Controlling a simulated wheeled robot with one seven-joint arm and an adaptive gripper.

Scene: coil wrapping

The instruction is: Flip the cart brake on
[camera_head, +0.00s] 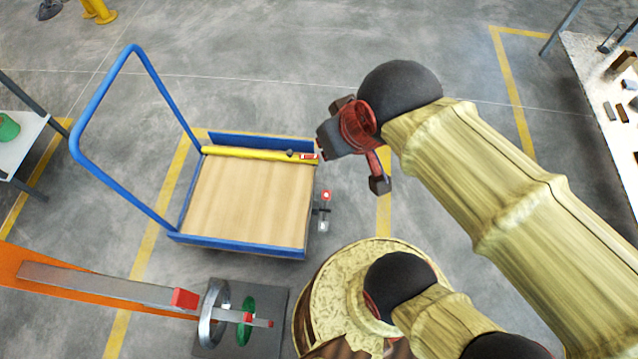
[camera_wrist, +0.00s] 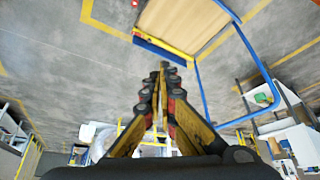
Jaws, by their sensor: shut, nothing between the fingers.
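The cart (camera_head: 250,200) has a wooden deck, a blue frame and a tall blue handle on its left. A small brake lever (camera_head: 325,196) with a red tip juts from the cart's right end, with a grey pad below it. Its red tip shows at the top edge of the wrist view (camera_wrist: 135,3). My gripper (camera_wrist: 162,68) is shut and empty, with its fingertips together. In the head view my gripper hangs above and right of the lever, apart from it. The lever's exact tilt is too small to tell.
A yellow bar (camera_head: 250,154) lies along the cart's far edge. Near the front stand an orange beam (camera_head: 60,280) and a grey plate (camera_head: 270,290) with rings. A table (camera_head: 600,90) with small parts is at the right. The floor right of the cart is partly open.

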